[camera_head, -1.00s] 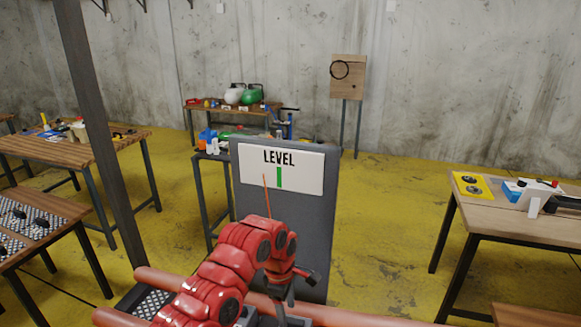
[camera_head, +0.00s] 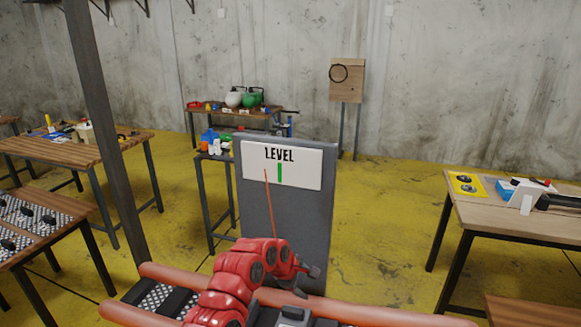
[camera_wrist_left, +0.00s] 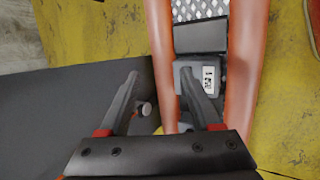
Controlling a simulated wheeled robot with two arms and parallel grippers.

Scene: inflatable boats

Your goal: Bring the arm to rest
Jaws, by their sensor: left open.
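My left arm is red and bent over the inflatable boat's orange-red tubes (camera_head: 390,312) at the bottom of the head view. My left gripper (camera_head: 308,279) shows small at its end, in front of the dark grey panel. In the left wrist view the gripper (camera_wrist_left: 160,78) has its two dark fingers spread, with nothing held between them. A boat tube (camera_wrist_left: 160,45) and a grey box with a white label (camera_wrist_left: 207,76) lie beneath the fingers. My right gripper does not show.
A grey panel (camera_head: 288,225) with a white LEVEL sign (camera_head: 300,175) stands just ahead, a thin orange needle (camera_head: 269,205) before it. Wooden tables stand at left (camera_head: 75,152) and right (camera_head: 510,217). Yellow floor (camera_head: 385,215) is clear between the panel and the right table.

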